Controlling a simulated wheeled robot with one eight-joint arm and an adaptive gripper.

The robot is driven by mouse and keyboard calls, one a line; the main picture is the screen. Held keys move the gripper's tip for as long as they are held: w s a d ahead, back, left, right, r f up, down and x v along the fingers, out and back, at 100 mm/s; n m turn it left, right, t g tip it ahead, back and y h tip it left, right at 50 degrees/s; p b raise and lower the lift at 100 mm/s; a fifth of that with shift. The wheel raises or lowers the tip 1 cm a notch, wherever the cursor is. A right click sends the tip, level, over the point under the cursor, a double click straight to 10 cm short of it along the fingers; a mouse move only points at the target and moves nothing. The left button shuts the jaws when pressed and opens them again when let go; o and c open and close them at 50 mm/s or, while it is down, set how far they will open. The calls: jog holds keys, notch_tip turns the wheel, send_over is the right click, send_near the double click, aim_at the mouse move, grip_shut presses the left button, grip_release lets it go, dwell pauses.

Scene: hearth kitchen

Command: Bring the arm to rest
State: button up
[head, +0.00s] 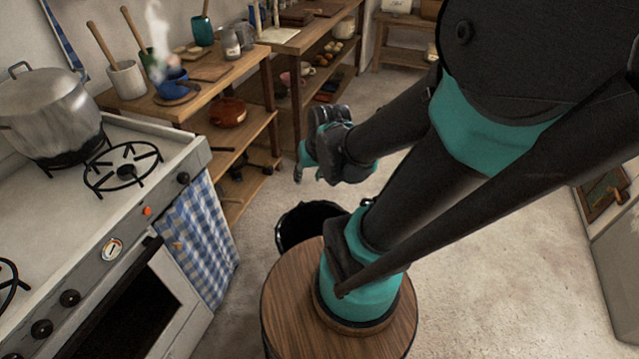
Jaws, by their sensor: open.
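My black and teal arm rises from a round wooden top (285,310) and fills the right side of the head view. It folds back so that its far end hangs near the middle of the view. My gripper (304,160) is at that end, small and partly hidden behind my wrist. It is open, points downward, and I see nothing held in it. It hangs over the floor, in the picture just right of the wooden shelf unit (240,135). I cannot tell how far it is from the shelves.
A stove (110,200) with a large steel pot (48,108) and a checked towel (200,235) stands at left. A steaming blue cup (173,84) is on the shelf unit's top. Bare floor (480,270) lies at right, beside a grey cabinet (618,260).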

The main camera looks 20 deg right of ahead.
jog(key=shift+s+d+f+h, duration=0.3)
jog(key=shift+s+d, duration=0.25)
jog(key=shift+s, duration=0.2)
jog(key=shift+s+d+f+h, duration=0.25)
jog(key=shift+s+d, duration=0.25)
jog(key=shift+s, duration=0.2)
